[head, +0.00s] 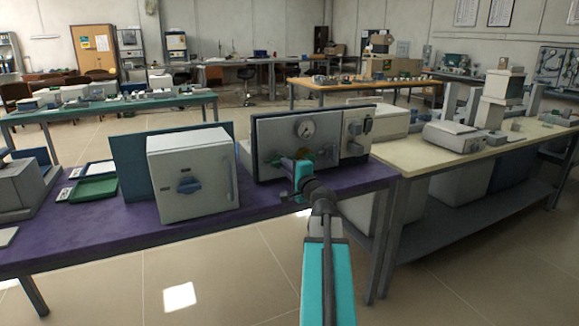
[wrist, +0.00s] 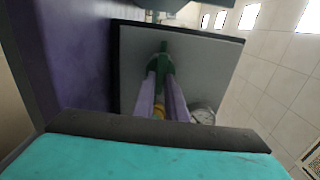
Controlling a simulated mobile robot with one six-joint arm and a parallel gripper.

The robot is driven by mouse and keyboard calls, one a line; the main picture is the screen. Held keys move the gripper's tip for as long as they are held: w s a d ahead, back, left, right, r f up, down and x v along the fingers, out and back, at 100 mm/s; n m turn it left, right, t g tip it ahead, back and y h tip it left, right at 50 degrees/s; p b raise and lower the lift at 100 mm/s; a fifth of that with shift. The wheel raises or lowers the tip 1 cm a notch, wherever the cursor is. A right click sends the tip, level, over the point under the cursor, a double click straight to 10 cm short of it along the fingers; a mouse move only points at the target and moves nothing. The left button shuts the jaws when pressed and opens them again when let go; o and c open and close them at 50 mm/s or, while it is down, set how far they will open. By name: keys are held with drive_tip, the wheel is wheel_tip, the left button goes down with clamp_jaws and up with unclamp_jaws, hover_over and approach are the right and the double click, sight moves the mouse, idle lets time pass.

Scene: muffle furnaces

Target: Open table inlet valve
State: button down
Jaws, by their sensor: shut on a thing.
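A dark-framed grey panel (head: 338,130) with a round gauge (head: 305,128) stands on the purple-topped table. In the wrist view, the panel (wrist: 205,60) fills the middle and the gauge (wrist: 202,114) is at lower right. A green valve handle (wrist: 163,47) stands out against the panel. My gripper (wrist: 160,68) has its two pale purple fingers closed on the green handle. A yellow part (wrist: 159,113) shows partly between the fingers. In the head view, my gripper (head: 284,162) is at the panel's lower front, and the wrist hides part of it.
A white furnace box (head: 190,177) with a blue knob stands left of the panel on the purple tabletop (head: 110,230). A green tray (head: 95,189) lies farther left. A cream table (head: 425,157) with instruments adjoins at right. Open floor lies in front.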

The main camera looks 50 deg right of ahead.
drive_tip(key=c, duration=1.8)
unclamp_jaws()
drive_tip(key=shift+s+d+f, duration=0.1)
drive_tip(key=shift+s+d, duration=0.1)
drive_tip(key=shift+d, duration=0.05)
drive_tip(key=shift+w+a, duration=0.1)
drive_tip(key=shift+a, duration=0.1)
drive_tip(key=shift+v, duration=2.85)
drive_tip(key=shift+w+f+b, duration=0.1)
drive_tip(key=shift+b, duration=0.85)
drive_tip(key=b+v, duration=0.2)
drive_tip(key=b, duration=0.6)
drive_tip(key=shift+s, duration=0.35)
